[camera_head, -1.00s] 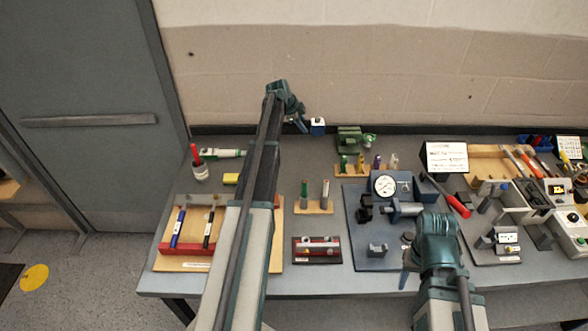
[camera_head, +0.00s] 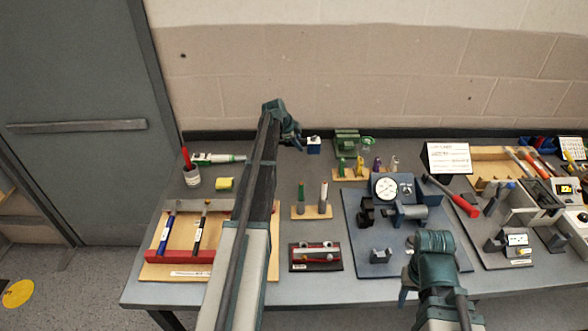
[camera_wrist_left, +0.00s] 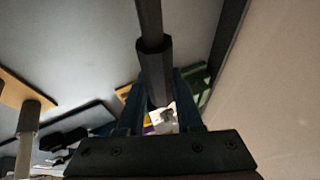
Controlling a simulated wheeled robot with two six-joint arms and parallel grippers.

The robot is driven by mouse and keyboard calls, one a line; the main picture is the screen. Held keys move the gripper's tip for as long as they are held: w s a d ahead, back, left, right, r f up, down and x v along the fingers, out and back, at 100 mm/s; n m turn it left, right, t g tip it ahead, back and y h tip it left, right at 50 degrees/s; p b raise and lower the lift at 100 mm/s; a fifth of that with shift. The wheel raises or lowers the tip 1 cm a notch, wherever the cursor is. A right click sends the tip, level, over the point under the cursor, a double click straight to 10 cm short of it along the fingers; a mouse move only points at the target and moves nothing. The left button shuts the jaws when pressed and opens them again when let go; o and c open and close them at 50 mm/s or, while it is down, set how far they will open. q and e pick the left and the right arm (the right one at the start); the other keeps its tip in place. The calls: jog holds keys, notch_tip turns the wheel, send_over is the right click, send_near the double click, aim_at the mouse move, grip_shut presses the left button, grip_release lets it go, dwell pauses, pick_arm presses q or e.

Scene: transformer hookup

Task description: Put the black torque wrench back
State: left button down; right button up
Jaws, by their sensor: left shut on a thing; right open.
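My left gripper (camera_head: 293,139) is raised over the back of the bench. In the left wrist view its fingers (camera_wrist_left: 160,105) are shut on a black rod-shaped tool (camera_wrist_left: 154,72), thicker near the fingers. I cannot tell for sure that it is the black torque wrench. A small blue-and-white block (camera_head: 313,145) shows beside the gripper. A wooden rack (camera_head: 152,262) with a red front rail (camera_head: 178,256) holds a blue rod tool (camera_head: 166,234) and a black, white-labelled one (camera_head: 200,233). My left arm hides its right part. My right gripper (camera_head: 406,290) is at the bench's front, its jaws mostly hidden.
A red-topped white pot (camera_head: 192,177) and yellow block (camera_head: 224,184) stand behind the rack. A small two-post stand (camera_head: 311,212), a black tray (camera_head: 316,256) and a blue plate with a gauge (camera_head: 385,188) lie right of my left arm. A green vise (camera_head: 347,143) stands at the back.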

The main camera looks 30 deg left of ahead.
pick_arm(q)
jog(key=shift+f+b, duration=4.5)
jog(key=shift+f, duration=0.3)
jog(key=shift+f, duration=0.15)
jog(key=c, duration=0.6)
grip_release()
jog(key=shift+o, duration=0.2)
jog(key=shift+r, duration=0.3)
jog(key=p+v, duration=1)
jog(key=v, duration=0.1)
jog(key=shift+s+r, duration=0.25)
jog(key=shift+r, duration=0.1)
